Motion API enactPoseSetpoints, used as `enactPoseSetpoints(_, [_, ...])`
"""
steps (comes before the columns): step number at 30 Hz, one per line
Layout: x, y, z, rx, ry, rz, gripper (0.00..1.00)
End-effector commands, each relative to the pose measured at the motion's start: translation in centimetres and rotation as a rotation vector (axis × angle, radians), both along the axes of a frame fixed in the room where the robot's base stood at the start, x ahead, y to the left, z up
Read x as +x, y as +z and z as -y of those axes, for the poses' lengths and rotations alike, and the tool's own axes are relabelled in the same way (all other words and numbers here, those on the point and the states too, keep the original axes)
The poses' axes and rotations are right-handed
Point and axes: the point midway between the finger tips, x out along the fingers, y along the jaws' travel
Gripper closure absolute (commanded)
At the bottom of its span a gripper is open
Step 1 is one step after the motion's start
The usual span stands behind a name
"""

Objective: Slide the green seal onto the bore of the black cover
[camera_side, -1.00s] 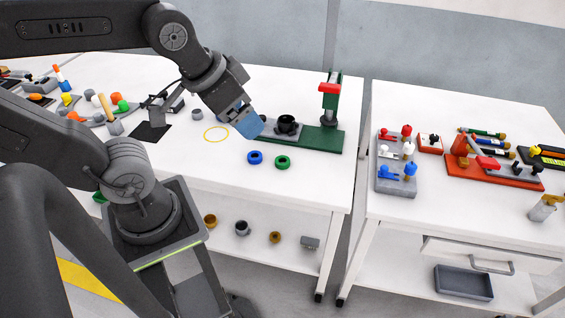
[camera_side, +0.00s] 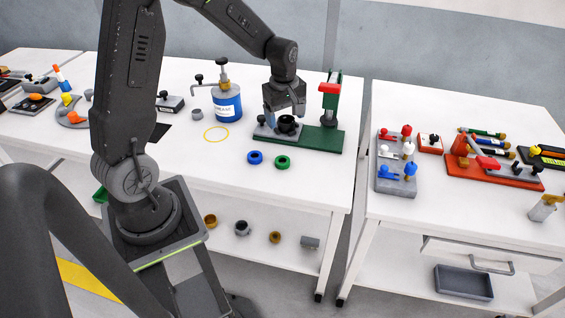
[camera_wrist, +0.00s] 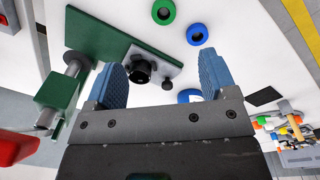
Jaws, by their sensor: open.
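The green seal (camera_side: 282,162) is a ring lying flat on the white table, with a blue ring (camera_side: 255,157) to its left. In the wrist view the green seal (camera_wrist: 163,11) is at the top edge. The black cover (camera_side: 287,124) sits upright on a grey plate by the green press base; its round opening faces up. My gripper (camera_side: 284,108) is over the black cover, with blue fingers pointing down. In the wrist view the black cover (camera_wrist: 140,72) shows between the spread, empty fingers. I cannot tell how far above it they are.
The green press (camera_side: 329,105) with a red handle stands just right of the cover. A blue canister (camera_side: 227,104) stands left of my gripper, near a yellow circle (camera_side: 216,134) on the table. The table front beside the rings is clear. A second table stands to the right.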

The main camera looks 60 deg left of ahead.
Motion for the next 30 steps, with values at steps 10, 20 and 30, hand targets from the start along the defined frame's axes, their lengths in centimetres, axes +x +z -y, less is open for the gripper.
enactPoseSetpoints(10, [0.6, -5.3, -2.4, -0.027, 0.199, -0.053, 0.22])
enactPoseSetpoints(20, [0.6, -11.3, -2.3, -0.028, 0.195, -0.054, 0.22])
enactPoseSetpoints(30, [0.7, -14.2, -2.2, -0.027, 0.193, -0.053, 0.22])
